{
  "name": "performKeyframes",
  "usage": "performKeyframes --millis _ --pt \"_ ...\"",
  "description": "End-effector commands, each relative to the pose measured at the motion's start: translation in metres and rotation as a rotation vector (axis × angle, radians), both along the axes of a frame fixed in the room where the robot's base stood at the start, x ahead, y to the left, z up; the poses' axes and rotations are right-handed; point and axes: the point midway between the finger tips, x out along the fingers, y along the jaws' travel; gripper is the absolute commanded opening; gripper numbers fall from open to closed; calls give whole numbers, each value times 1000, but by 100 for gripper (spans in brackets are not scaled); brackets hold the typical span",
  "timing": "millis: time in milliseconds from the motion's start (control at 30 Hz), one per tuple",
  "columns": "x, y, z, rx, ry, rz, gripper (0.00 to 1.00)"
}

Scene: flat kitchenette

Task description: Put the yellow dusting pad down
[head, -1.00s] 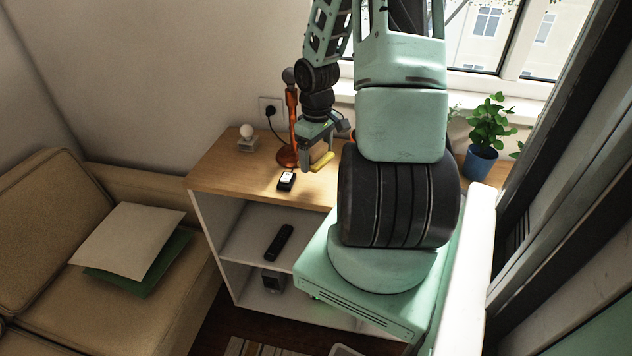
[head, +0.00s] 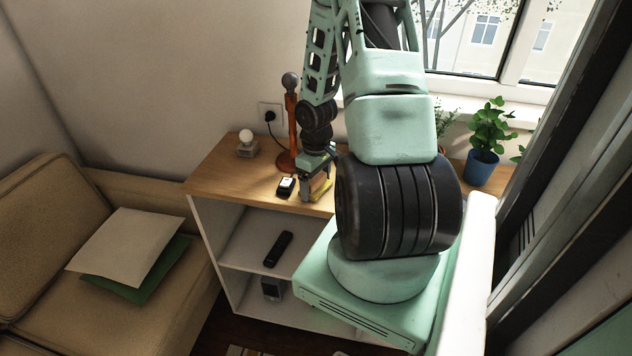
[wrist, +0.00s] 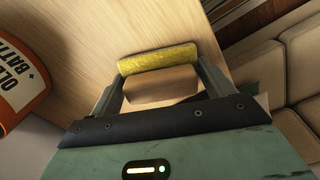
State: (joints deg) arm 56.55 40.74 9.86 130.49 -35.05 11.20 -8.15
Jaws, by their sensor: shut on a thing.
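The yellow dusting pad (wrist: 158,59) is a short, fuzzy yellow roll. It spans the gap between the two fingertips of my gripper (wrist: 158,68) in the wrist view, and the gripper is shut on it. In the head view the pad (head: 321,188) shows at the fingertips of my gripper (head: 316,190), low over the front part of the wooden tabletop (head: 225,172). I cannot tell whether the pad touches the wood. My arm hides part of the tabletop to the right.
A small black device with a white top (head: 286,187) is just left of the gripper. An orange stand (head: 286,160) and a bulb on a block (head: 246,145) are behind. An orange "OLD BATT" container (wrist: 18,85) is close in the wrist view. The tabletop's left front is clear.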

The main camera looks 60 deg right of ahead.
Motion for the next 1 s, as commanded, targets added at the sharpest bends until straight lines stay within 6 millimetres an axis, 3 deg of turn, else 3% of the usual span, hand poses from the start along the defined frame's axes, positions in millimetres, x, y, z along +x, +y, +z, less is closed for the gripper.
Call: performKeyframes --millis 167,200,267,800,1000 --pt "0 0 -8 1 0 0 56" --pt "0 0 -8 2 0 0 87" --pt "0 1 -8 3 1 0 100" --pt "-1 5 -10 9 2 1 100" --pt "0 4 10 7 -1 0 100"
